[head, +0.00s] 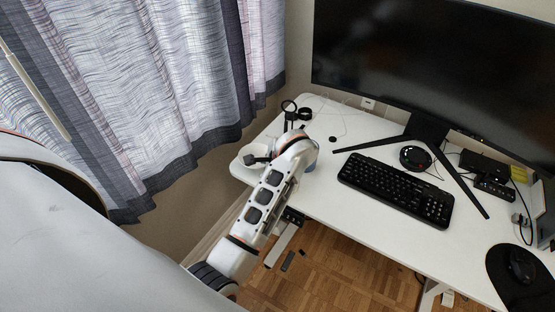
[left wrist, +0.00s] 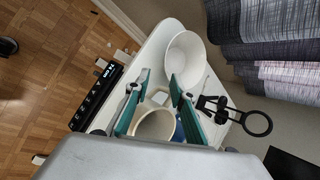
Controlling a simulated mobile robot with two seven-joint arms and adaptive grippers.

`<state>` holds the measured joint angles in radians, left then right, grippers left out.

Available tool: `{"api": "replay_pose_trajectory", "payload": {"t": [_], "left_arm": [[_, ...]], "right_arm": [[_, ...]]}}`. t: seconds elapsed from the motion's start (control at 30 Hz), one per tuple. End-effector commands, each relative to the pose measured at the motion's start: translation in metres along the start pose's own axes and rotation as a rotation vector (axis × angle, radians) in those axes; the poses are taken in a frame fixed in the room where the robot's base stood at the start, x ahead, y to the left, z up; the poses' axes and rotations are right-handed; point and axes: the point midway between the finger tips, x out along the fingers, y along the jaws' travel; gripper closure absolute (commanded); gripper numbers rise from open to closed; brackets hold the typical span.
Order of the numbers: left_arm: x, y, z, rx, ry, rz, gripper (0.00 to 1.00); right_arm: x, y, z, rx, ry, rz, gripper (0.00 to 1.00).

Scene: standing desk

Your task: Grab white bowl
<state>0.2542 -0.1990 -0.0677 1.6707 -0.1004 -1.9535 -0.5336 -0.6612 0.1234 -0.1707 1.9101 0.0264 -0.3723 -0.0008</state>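The white bowl (left wrist: 184,52) stands upright and looks empty, near a corner of the white desk. In the head view the bowl (head: 242,165) is at the desk's left end, partly covered by my left gripper (head: 262,159). In the left wrist view the teal fingers of my left gripper (left wrist: 159,82) are spread apart with nothing held between them. The bowl lies just beyond the fingertips; I cannot tell whether a finger touches its rim. My right gripper is in neither view.
A light mug (left wrist: 154,125) and a blue item (left wrist: 180,131) sit close under the left gripper. A black stand with a ring (left wrist: 256,123) is beside the bowl. A keyboard (head: 396,190) and large monitor (head: 430,65) occupy the desk's middle. Curtains (head: 150,80) hang behind the desk's left end.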

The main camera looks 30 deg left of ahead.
Motion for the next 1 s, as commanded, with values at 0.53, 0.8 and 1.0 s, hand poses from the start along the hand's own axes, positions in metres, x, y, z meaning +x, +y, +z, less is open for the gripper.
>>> {"api": "replay_pose_trajectory", "payload": {"t": [0.53,0.8,1.0], "left_arm": [[0.050,-0.010,0.014,0.014,-0.013,0.003,0.76],[0.075,-0.010,0.014,0.014,-0.009,0.004,0.76],[0.076,-0.010,0.014,0.013,-0.008,0.004,0.76]], "right_arm": [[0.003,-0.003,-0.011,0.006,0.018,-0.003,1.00],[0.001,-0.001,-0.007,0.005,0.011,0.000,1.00],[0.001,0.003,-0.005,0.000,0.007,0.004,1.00]]}}
